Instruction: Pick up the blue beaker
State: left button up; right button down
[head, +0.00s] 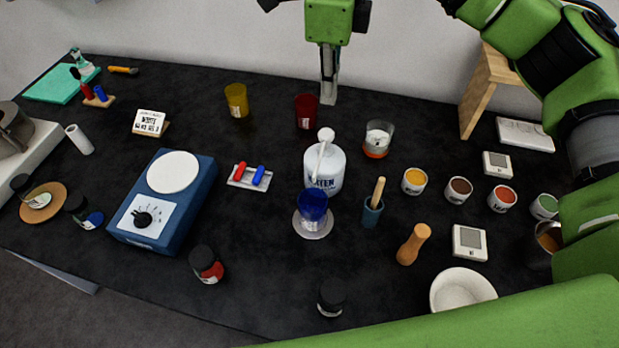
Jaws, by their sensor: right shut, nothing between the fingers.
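The blue beaker (312,206) stands upright on a pale round coaster (313,227) near the middle of the black table. It is just in front of a white labelled jar (325,168) and partly overlaps it in the view. My right gripper (329,98) is at the top centre, near the back of the table, pointing down. Its fingers are shut and empty, well behind and apart from the beaker. My left gripper is not in view.
A red beaker (306,111) stands close beside my right gripper. A glass with orange contents (377,139) is to its right. A blue hotplate (163,200) is at left. The table's front centre-left is mostly clear.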

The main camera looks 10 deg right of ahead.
aim_at(312, 217)
jog(key=k, duration=2)
